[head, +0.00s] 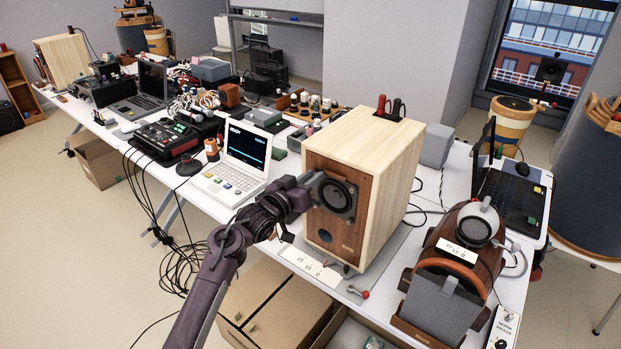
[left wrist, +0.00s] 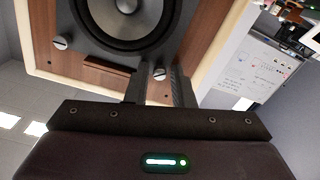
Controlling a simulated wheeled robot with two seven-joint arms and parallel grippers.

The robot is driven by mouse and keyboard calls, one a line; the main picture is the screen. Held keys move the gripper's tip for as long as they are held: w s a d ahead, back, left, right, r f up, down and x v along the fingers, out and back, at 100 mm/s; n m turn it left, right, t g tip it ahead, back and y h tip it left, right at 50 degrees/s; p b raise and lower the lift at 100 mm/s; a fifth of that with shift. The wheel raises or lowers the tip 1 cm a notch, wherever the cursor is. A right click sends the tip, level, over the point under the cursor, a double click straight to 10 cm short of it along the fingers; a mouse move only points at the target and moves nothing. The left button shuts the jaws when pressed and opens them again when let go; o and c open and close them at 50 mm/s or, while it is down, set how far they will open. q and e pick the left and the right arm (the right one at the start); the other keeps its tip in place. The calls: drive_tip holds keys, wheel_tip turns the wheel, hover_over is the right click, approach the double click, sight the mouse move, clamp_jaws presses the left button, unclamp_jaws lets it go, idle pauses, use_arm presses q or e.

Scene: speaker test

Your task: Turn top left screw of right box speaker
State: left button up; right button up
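The right box speaker (head: 397,165) stands on the table, pale wood with a reddish-brown front and a dark round driver (head: 338,196). My left gripper (head: 312,183) is at the front panel, by the driver's upper left edge, and hides that corner in the head view. In the left wrist view its two dark fingers (left wrist: 159,86) are apart. A silver slotted screw (left wrist: 159,73) on the driver's frame shows between the fingertips; contact cannot be told. Another silver screw (left wrist: 60,42) sits further left on the frame. My right gripper is not in view.
A white laptop (head: 235,170) stands left of the speaker, close to my left arm. A brown rounded device (head: 462,250) stands to its right. Loose black cables (head: 180,265) hang off the table's front edge.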

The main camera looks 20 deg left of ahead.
use_arm(q)
drive_tip(key=shift+c, duration=0.4)
clamp_jaws()
drive_tip(key=shift+m, duration=0.4)
